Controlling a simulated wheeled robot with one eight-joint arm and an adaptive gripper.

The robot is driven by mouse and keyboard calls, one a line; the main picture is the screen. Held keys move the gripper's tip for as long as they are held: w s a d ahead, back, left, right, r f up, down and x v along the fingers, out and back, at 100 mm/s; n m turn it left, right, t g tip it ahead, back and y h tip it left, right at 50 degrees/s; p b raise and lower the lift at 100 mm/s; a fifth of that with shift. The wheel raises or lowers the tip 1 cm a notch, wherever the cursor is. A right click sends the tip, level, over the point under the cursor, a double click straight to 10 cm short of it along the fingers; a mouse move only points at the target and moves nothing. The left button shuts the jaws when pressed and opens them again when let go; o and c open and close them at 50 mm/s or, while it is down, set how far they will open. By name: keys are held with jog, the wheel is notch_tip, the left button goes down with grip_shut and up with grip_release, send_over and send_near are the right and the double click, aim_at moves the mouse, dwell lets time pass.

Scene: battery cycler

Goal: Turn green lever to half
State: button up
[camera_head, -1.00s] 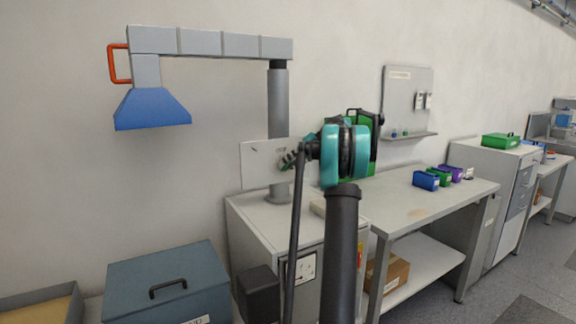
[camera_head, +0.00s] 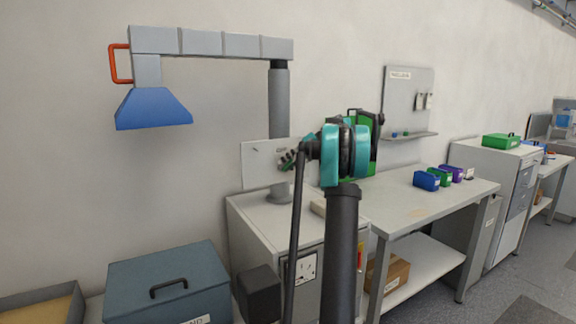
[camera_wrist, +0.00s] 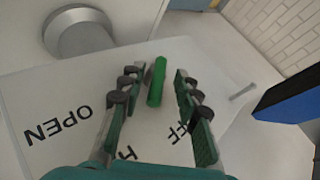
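The green lever (camera_wrist: 157,82) is a short green bar on a white panel, seen in the wrist view. The panel (camera_wrist: 40,95) bears the word OPEN, and the letters H and FF show beside my fingers, their words partly hidden. My gripper (camera_wrist: 155,88) is open with one finger on each side of the lever, and a gap shows on both sides. In the head view the white panel (camera_head: 258,172) stands by the grey post, with my gripper (camera_head: 287,160) in front of its right part. The lever is not distinct there.
A grey post (camera_head: 279,105) rises beside the panel and carries an arm with a blue hood (camera_head: 153,108). The panel stands above a grey cabinet (camera_head: 250,212). A blue-grey box (camera_head: 165,280) is at the lower left. A workbench (camera_head: 420,200) with small bins extends right.

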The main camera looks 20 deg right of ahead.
jog(key=shift+d, duration=0.1)
jog(key=v, duration=1.2)
jog(key=s+f+m+t+h, duration=0.2)
jog(key=s+f+m+t, duration=0.45)
jog(key=s+t, duration=0.7)
jog(key=x, duration=1.7)
jog(key=shift+f+g, duration=0.35)
jog(key=shift+f, duration=0.2)
jog(key=shift+s, duration=0.1)
grip_shut()
